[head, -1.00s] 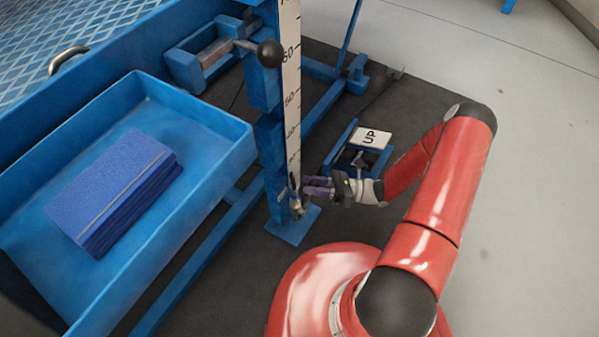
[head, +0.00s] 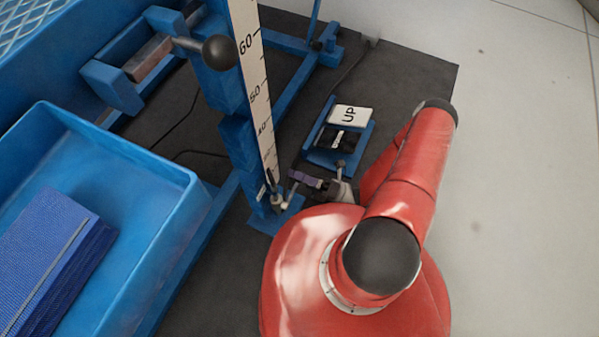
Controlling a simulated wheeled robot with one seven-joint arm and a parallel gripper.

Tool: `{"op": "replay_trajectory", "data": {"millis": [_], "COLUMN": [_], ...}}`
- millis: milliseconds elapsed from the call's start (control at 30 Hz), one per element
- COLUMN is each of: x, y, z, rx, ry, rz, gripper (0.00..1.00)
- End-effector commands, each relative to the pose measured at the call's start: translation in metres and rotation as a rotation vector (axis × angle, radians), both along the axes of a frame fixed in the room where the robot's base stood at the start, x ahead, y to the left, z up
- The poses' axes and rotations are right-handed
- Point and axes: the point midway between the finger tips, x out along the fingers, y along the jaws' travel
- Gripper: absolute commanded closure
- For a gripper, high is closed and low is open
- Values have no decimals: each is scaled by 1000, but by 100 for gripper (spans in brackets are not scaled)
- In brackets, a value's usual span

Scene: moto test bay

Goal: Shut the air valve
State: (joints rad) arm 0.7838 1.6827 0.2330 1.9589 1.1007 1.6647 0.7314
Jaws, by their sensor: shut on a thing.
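The air valve (head: 276,196) is a small metal fitting low on the blue post, at the foot of the white number scale. My gripper (head: 297,181), with purple fingers, is just right of the valve and reaches toward it from the right. It is shut on the valve's small handle, which shows only partly at the fingertips. The exact angle of the handle is too small to tell.
A black ball-ended lever (head: 220,51) sticks out higher on the post. A blue tray (head: 165,190) holds blue pads (head: 50,255) at left.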

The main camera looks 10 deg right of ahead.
Motion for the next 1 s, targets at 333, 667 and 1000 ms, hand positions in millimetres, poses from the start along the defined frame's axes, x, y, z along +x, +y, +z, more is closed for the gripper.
{"op": "replay_trajectory", "data": {"millis": [333,667,1000], "x": [-1,-2,-1], "y": [1,1,0], "z": [-4,-4,-4], "rx": [27,27,26], "ry": [37,36,35], "rz": [3,4,2], "gripper": [100,63,47]}}
